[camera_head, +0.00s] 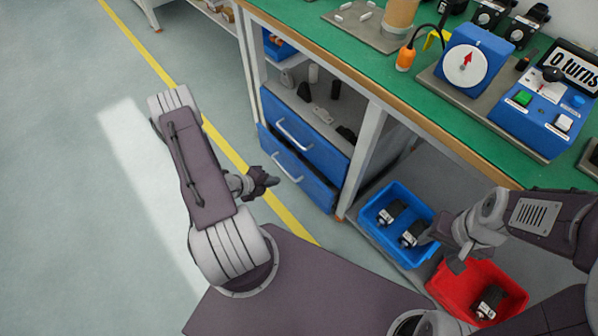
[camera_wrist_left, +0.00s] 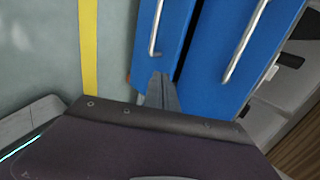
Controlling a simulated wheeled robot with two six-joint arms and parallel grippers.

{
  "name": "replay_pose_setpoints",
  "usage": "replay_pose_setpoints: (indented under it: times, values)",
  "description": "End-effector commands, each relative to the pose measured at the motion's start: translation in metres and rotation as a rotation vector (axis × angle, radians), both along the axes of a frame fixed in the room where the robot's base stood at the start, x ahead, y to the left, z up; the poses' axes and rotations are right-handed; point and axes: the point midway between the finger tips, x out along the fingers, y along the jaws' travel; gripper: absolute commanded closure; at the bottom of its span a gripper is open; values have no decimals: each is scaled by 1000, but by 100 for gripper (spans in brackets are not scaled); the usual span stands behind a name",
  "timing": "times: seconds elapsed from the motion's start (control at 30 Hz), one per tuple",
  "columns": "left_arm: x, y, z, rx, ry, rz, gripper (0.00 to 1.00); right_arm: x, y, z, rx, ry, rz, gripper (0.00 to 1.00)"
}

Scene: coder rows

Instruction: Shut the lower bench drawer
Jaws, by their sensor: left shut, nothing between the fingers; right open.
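The lower bench drawer (camera_head: 312,188) has a blue front with a silver bar handle, under a similar upper drawer (camera_head: 318,138). Its front seems to stand slightly proud of the upper one; the exact gap is hard to judge. My left gripper (camera_head: 272,181) is shut and empty, just in front of the lower drawer near its handle. In the left wrist view, the closed fingers (camera_wrist_left: 161,92) overlap the bottom of the lower drawer front (camera_wrist_left: 145,60); I cannot tell whether they touch. My right gripper (camera_head: 447,250) is open, above the bins.
A blue bin (camera_head: 368,218) and a red bin (camera_head: 436,285), holding black parts, stand on the low shelf right of the drawers. The green bench top (camera_head: 400,95) carries a blue dial device (camera_head: 490,52) and a button box. Floor left of the drawers is clear, with a yellow line.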

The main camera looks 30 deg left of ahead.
Motion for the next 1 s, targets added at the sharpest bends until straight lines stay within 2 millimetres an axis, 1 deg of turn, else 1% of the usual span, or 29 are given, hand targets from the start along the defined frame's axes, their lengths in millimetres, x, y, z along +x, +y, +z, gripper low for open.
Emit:
replay_pose_setpoints:
  times: [0.17, 0.4, 0.5, 0.6, 0.7, 0.83, 1.0]
  values:
    - [20, -9, -27, 1, 0, -6, 100, 0, 0, -22, 0, 0, 0, 49]
    - [56, -24, -64, 1, -2, -7, 100, 0, 0, -53, 0, 0, 0, 49]
    - [70, -30, -74, 2, -2, -7, 100, 0, 0, -64, 0, 0, 0, 49]
    - [86, -36, -71, 3, -3, -6, 100, 0, 0, -71, 0, 0, 0, 49]
    - [96, -40, -69, 2, -2, -6, 100, 0, 0, -75, 0, 0, 0, 49]
    - [102, -42, -67, 1, -2, -3, 100, 0, 0, -77, 0, 0, 0, 49]
    - [103, -43, -66, 1, 0, -2, 100, 0, 0, -76, 0, 0, 0, 49]
